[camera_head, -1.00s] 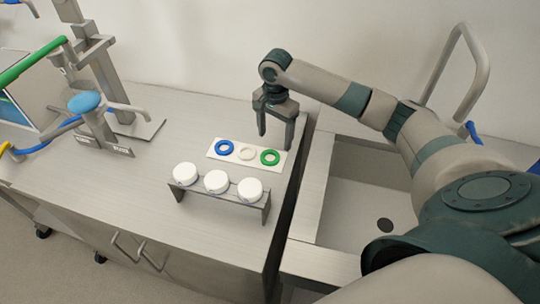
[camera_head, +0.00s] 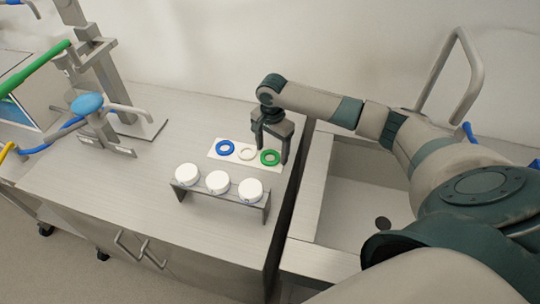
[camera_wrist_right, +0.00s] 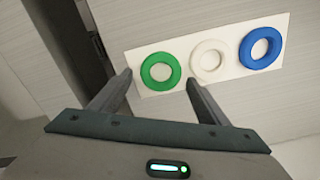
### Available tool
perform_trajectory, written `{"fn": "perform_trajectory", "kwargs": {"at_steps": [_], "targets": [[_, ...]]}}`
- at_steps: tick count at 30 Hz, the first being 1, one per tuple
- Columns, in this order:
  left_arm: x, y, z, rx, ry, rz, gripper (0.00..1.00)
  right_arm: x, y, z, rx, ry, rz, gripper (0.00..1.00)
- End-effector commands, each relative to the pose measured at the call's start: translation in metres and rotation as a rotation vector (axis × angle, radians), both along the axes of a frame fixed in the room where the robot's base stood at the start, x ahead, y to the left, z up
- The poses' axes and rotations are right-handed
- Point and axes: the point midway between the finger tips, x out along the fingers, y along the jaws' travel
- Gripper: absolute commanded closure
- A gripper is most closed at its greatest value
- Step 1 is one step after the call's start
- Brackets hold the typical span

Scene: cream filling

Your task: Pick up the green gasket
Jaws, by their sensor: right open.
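The green gasket (camera_head: 270,158) lies flat at the right end of a white plate (camera_head: 213,153) on the metal counter. It also shows in the right wrist view (camera_wrist_right: 160,71), between and just beyond the fingertips. My right gripper (camera_head: 272,156) points down over the gasket, its fingers open on either side of it; in the right wrist view the gripper (camera_wrist_right: 158,76) holds nothing. I cannot tell the exact height of the fingertips above the plate. My left gripper is not in view.
A white gasket (camera_head: 247,154) and a blue gasket (camera_head: 225,147) lie on the same plate. A rack (camera_head: 232,200) with white-topped jars (camera_head: 218,182) stands in front. A sink (camera_head: 352,206) is to the right, and a metal stand with a blue knob (camera_head: 87,104) to the left.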

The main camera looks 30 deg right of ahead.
Motion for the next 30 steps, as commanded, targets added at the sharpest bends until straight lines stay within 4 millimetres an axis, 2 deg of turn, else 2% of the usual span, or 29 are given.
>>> {"fn": "perform_trajectory", "kwargs": {"at_steps": [15, 16, 21, 30], "targets": [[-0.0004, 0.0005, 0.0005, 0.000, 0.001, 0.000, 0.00, -0.0001, -0.0001, -0.0035, 0.000, 0.000, 0.001, 0.30], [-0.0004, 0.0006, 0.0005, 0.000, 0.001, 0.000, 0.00, -0.0001, -0.0001, -0.0034, 0.000, 0.000, 0.001, 0.33], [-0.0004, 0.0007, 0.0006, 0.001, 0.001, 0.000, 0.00, -0.0001, -0.0001, -0.0034, 0.000, 0.000, 0.001, 0.73], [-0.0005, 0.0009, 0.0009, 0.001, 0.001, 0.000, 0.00, -0.0001, -0.0003, -0.0030, 0.000, 0.000, 0.001, 0.74]]}}
